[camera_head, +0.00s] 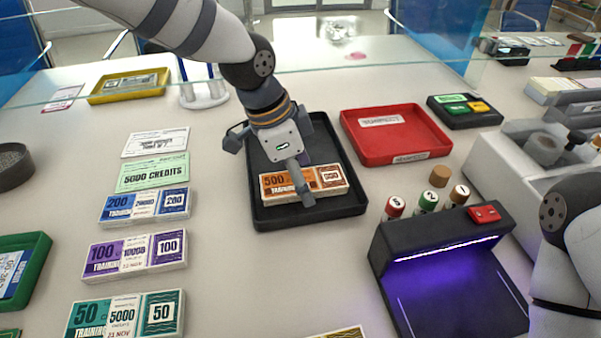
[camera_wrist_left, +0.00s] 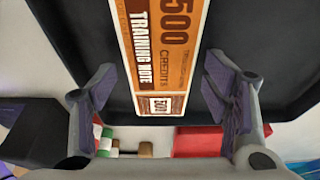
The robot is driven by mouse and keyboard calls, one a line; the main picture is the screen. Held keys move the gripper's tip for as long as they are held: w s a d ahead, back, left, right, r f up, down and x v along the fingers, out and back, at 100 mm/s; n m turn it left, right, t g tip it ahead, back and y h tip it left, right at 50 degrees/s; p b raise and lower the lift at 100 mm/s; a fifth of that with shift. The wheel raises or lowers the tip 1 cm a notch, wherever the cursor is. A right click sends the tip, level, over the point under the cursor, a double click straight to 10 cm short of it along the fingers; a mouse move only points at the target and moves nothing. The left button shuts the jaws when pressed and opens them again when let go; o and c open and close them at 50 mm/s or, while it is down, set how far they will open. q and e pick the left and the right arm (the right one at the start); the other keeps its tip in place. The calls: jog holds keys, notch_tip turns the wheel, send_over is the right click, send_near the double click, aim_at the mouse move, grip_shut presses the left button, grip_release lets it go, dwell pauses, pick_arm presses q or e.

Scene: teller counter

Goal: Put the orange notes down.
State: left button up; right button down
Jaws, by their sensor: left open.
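The orange notes (camera_head: 330,178) are a banded stack marked 500, lying in the black tray (camera_head: 309,216) in the head view. My left gripper (camera_head: 304,190) is over the stack, coming down from above. In the left wrist view the orange notes (camera_wrist_left: 165,50) show between the two spread fingers (camera_wrist_left: 165,105), with a gap on each side, so the gripper is open and apart from the stack. The gripper hides part of the stack in the head view. My right gripper is out of view; only part of my right arm shows at the right edge.
Stacks of blue (camera_head: 145,206), purple (camera_head: 135,251) and teal notes (camera_head: 125,315) lie at the left. A red tray (camera_head: 440,145) stands right of the black tray. A black lamp unit with purple light (camera_head: 450,270) and several capped cylinders (camera_head: 427,202) stand at the right.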

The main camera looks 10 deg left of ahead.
pick_arm(q)
jog(key=p+v, duration=0.1)
jog(key=v, duration=1.1)
jog(key=shift+r, duration=0.2)
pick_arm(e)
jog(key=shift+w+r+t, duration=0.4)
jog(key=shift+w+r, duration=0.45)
